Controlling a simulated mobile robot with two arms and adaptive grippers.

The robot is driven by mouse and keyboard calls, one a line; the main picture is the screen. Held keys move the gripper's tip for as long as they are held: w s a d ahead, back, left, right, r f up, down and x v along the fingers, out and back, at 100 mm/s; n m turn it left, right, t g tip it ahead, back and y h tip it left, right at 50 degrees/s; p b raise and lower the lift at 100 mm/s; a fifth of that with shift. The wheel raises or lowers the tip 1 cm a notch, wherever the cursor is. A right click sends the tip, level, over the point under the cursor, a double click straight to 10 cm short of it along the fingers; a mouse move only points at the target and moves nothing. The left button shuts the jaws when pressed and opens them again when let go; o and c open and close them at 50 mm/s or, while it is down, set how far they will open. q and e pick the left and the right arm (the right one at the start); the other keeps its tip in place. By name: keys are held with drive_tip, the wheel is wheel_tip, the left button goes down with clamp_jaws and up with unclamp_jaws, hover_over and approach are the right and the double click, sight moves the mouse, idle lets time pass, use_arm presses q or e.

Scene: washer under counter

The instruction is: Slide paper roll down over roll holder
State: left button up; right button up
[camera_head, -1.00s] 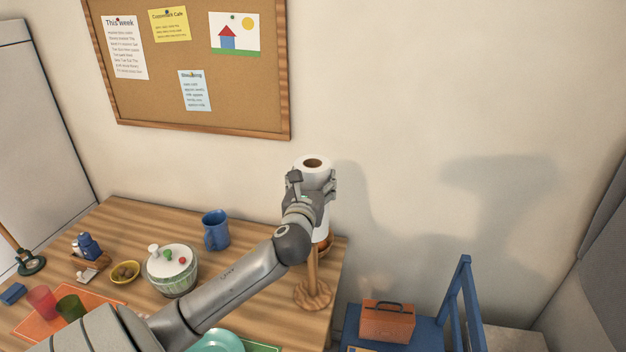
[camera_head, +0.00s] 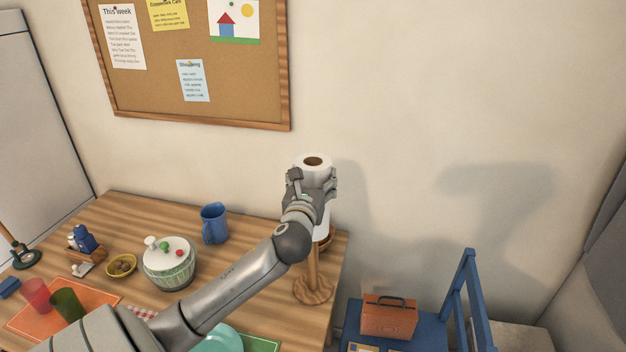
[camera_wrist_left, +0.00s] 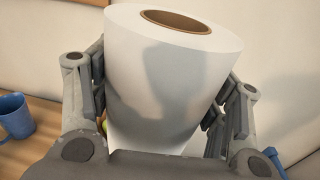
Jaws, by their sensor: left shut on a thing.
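The white paper roll (camera_head: 320,165) is held upright, a little tilted, above the right end of the wooden table. My left gripper (camera_head: 313,182) is shut on it from the near side. In the left wrist view the roll (camera_wrist_left: 165,85) fills the space between the two fingers, with its brown core open at the top. The wooden roll holder (camera_head: 312,278) stands on the table near the right edge, below and in front of the roll in the picture. Its round base and lower post show; its upper part is hidden behind my arm. My right gripper is not in view.
The wall is close behind.

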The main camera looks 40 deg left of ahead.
use_arm(q)
drive_tip(key=shift+p, duration=0.85)
idle(0.5)
idle(0.3)
drive_tip(key=b, duration=0.7)
hover_over(312, 251)
drive_tip(key=w, duration=0.1)
drive_tip(key=shift+w+a+f, duration=0.1)
drive_tip(key=shift+a+f, duration=0.05)
drive_tip(key=shift+f, duration=1.8)
drive_tip(key=shift+a+f, duration=0.15)
drive_tip(key=shift+f, duration=1.8)
drive_tip(key=shift+w+a+f, duration=0.1)
drive_tip(key=shift+a+f, duration=0.05)
drive_tip(key=shift+f, duration=1.8)
drive_tip(key=shift+f+b, duration=3.55)
drive_tip(key=shift+f, duration=1.65)
drive_tip(key=o, duration=1.4)
drive_tip(key=shift+r, duration=0.15)
